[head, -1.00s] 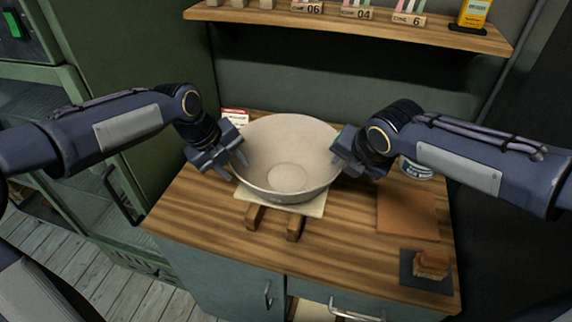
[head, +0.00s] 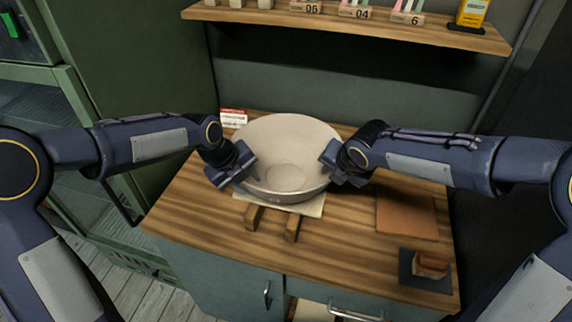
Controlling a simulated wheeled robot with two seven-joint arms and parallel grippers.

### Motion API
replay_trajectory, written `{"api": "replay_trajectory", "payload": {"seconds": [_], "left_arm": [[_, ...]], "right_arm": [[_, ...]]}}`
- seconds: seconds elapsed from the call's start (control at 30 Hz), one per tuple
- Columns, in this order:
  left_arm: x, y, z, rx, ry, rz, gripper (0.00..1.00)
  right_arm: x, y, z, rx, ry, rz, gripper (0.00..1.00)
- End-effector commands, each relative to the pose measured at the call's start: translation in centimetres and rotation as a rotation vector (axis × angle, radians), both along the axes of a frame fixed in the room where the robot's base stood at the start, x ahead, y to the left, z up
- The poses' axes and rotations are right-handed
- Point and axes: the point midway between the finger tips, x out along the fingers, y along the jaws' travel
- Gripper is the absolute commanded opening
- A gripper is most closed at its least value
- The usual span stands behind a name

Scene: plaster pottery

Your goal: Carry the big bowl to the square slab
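The big bowl (head: 285,158) is pale, wide and upright near the middle of the wooden worktop. It stands over a pale square slab (head: 314,207), which rests on two short wooden blocks. My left gripper (head: 236,170) is at the bowl's left rim and overlaps its wall. My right gripper (head: 336,162) is at the right rim. The fingertips are small and partly hidden, so I cannot tell whether either one is closed on the rim. A flat terracotta-coloured square board (head: 406,217) lies to the right.
A brown sponge-like block (head: 431,263) sits on a dark square mat (head: 408,279) at the front right. A red-and-white card (head: 233,117) stands behind the bowl on the left. A wooden shelf (head: 345,21) hangs above. The worktop's front (head: 215,232) is clear.

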Motion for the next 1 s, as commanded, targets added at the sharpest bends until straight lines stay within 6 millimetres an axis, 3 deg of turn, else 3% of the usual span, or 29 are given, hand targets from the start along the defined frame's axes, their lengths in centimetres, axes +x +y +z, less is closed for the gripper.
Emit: {"api": "replay_trajectory", "payload": {"seconds": [0.17, 0.4, 1.0], "left_arm": [[-0.01, 0.0, 0.02, 0.0, 0.0, 0.0, 0.33], [-0.03, 0.0, 0.04, 0.0, 0.0, 0.0, 0.01], [-0.03, 0.03, 0.03, 0.001, 0.001, 0.0, 0.0]], "right_arm": [[0.0, -0.01, 0.02, 0.0, 0.0, 0.0, 0.3], [-0.02, 0.0, 0.03, 0.0, 0.0, 0.0, 0.0], [-0.01, -0.01, 0.04, 0.0, 0.0, 0.0, 0.0]]}}
